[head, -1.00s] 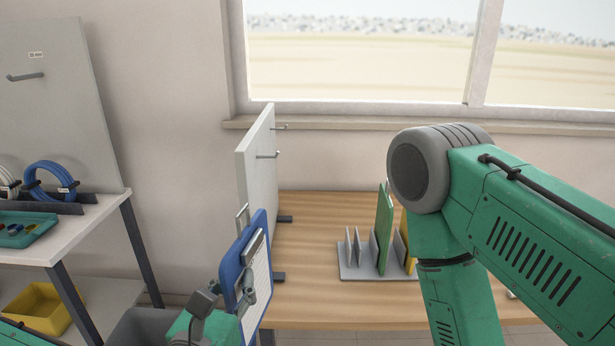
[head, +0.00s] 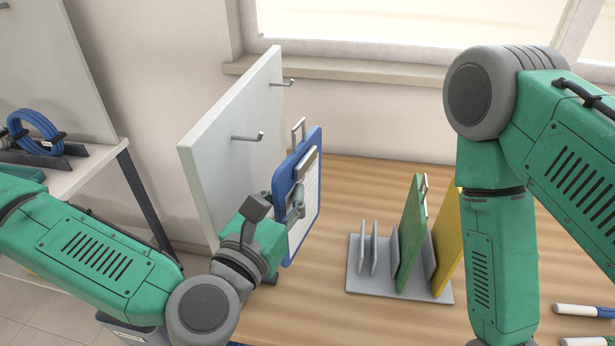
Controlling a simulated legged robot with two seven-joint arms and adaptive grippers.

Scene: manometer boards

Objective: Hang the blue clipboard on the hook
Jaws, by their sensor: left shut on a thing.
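The blue clipboard (head: 282,190) is upright, with white paper on its right-facing side and a metal hanging loop at its top. An upright grey-white board (head: 215,140) stands just left of the clipboard. Two metal hooks stick out to the right from it: a nearer hook (head: 250,137) and a farther hook (head: 285,82). The clipboard is apart from both in the picture. My right arm crosses the right side, and its gripper is out of view.
A grey rack (head: 370,285) on the wooden table holds a green clipboard (head: 410,235) and a yellow one (head: 447,240). Markers (head: 584,311) lie at the right. A side shelf at left carries a blue cable coil (head: 36,130). Table between board and rack is clear.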

